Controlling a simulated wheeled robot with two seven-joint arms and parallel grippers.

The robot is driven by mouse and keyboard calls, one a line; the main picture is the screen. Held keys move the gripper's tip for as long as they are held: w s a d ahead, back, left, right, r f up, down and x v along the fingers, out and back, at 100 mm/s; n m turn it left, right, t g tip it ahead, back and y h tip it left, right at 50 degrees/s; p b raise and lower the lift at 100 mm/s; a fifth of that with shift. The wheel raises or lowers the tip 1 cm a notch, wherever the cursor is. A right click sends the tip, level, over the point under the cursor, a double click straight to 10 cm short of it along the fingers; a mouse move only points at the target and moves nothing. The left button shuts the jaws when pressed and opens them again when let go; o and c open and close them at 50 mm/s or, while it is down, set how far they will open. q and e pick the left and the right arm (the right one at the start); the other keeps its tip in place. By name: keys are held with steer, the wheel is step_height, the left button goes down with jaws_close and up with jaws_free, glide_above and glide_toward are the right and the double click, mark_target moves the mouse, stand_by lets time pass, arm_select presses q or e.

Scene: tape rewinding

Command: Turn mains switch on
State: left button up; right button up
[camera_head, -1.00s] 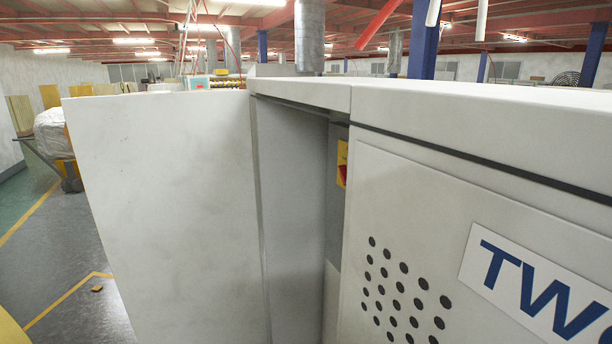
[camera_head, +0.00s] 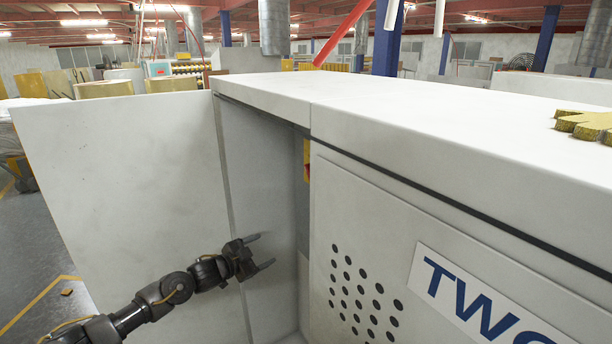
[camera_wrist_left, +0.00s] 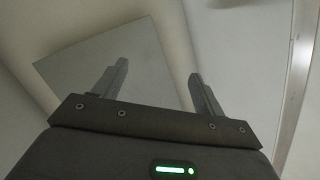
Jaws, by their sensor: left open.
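The mains switch (camera_head: 306,172) shows as a narrow strip of yellow and red on the inner right side of the open cabinet bay, seen nearly edge-on. My left gripper (camera_head: 266,252) is open and empty in front of the bay, below and to the left of the switch and apart from it. In the left wrist view the two fingers (camera_wrist_left: 158,88) are spread with nothing between them. A grey flat panel (camera_wrist_left: 105,72) lies behind them there; I do not make out the switch in that view. My right gripper is not in view.
The open white cabinet door (camera_head: 125,190) stands to the left of the bay. The cabinet's vented front panel (camera_head: 420,235) is at the right. Yellowish pieces (camera_head: 585,122) lie on the cabinet top. Open floor (camera_head: 30,240) shows at the far left.

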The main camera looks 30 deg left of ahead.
arm_select(q)
steer(key=d+r+m+t+h+p, duration=0.1)
steer(key=d+r+m+h, duration=0.2)
steer(key=r, duration=1.3)
steer(key=m+h, duration=0.3)
steer(key=m, duration=0.1)
glide_toward(308, 174)
steer(key=shift+g+y, duration=0.3)
steer(key=shift+r+p+x, duration=0.2)
steer(key=shift+p+x, duration=1.1)
steer(key=shift+x, duration=0.95)
steer(key=shift+r+p+x, duration=0.2)
steer(key=shift+p+x, duration=1.1)
steer(key=shift+x, duration=0.95)
steer(key=shift+d, duration=0.15)
steer(key=c, duration=1)
